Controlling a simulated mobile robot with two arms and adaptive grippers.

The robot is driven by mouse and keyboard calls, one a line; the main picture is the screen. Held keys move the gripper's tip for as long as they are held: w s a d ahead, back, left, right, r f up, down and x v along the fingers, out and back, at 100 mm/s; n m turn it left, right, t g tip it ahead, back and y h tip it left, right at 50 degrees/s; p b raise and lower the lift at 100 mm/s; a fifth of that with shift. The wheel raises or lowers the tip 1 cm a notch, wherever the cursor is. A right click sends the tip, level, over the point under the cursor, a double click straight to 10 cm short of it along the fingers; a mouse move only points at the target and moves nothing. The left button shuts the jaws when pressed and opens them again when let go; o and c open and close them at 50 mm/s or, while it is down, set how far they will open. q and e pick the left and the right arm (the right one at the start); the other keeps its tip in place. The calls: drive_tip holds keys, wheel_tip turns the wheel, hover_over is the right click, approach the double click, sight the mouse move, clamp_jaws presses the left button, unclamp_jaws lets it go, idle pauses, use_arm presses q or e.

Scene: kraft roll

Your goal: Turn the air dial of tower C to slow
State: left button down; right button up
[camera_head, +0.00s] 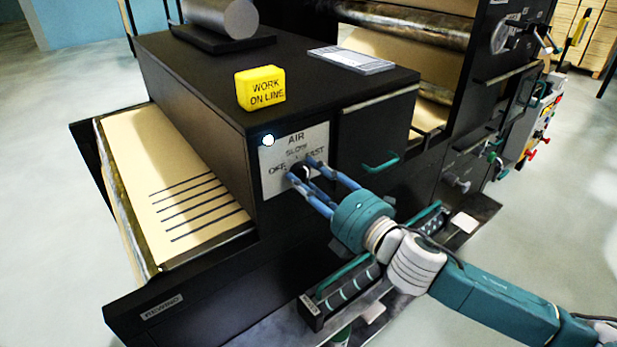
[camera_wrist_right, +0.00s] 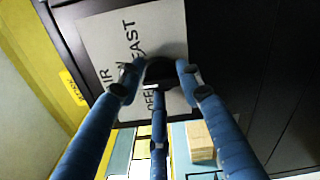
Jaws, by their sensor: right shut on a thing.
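The air dial is a black knob (camera_wrist_right: 160,72) on a pale plate (camera_head: 270,186) marked AIR, with SLOW at the top, OFF on the left and FAST on the right. The plate also shows in the right wrist view (camera_wrist_right: 98,30), rotated. My right gripper (camera_head: 300,169) is shut on the dial, with its blue fingers around the knob. The fingers hide most of the dial in the head view, and I cannot tell which mark it points to. No tower C label is readable. My left gripper is not in view.
A yellow WORK ON LINE block (camera_head: 260,88) and a grey panel (camera_head: 351,61) are on the cabinet top. A teal handle (camera_head: 380,166) sticks out right of the plate. A ledge labelled REWIND (camera_head: 163,307) runs below.

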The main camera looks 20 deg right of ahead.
drive_tip(key=shift+d+m, duration=0.15)
drive_tip(key=shift+m, duration=0.25)
drive_tip(key=o, duration=1.1)
drive_tip(key=shift+w, duration=0.1)
drive_tip(key=shift+v, duration=6.05)
